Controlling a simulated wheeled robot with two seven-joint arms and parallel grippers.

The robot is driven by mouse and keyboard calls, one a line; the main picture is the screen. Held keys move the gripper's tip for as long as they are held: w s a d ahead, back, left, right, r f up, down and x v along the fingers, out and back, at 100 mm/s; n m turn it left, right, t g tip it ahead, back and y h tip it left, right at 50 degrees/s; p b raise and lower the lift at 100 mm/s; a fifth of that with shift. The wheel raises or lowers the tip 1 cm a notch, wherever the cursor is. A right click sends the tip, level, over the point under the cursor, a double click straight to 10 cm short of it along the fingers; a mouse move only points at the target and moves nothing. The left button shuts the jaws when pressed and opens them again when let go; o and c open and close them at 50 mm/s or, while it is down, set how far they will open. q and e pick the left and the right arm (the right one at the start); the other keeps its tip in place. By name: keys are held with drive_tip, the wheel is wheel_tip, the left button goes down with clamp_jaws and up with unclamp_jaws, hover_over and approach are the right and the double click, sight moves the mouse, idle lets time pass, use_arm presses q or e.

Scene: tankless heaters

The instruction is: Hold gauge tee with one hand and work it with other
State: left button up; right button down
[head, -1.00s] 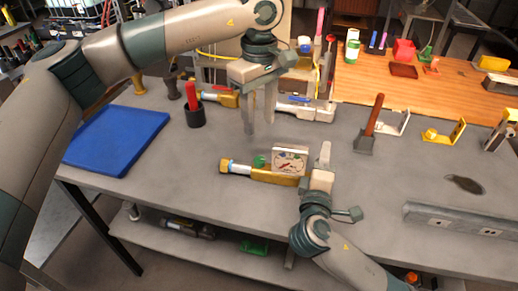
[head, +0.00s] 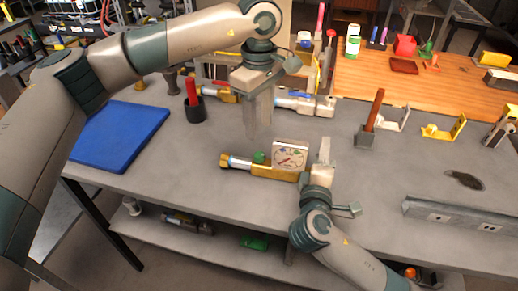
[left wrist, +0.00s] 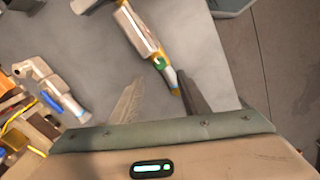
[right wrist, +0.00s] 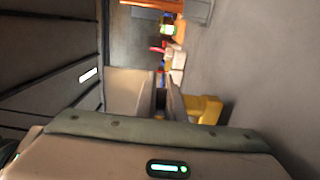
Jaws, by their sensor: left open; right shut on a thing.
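My left gripper (head: 258,134) is open and empty, fingers down, above and behind the knob. In the left wrist view, the tee (left wrist: 145,38) and green knob (left wrist: 159,63) lie beyond the open fingers (left wrist: 158,98).
A blue mat (head: 118,137) and a black cup with a red handle (head: 194,107) are at left. Blue-handled fittings (head: 303,102) lie behind my left gripper. A wooden-handled tool (head: 371,122) and a grey rail (head: 460,220) are at right. The grey bench around the tee is clear.

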sight(259, 154)
use_arm(q)
wheel_tip(259, 154, down, 10)
drive_tip(key=shift+r, duration=0.25)
idle(0.3)
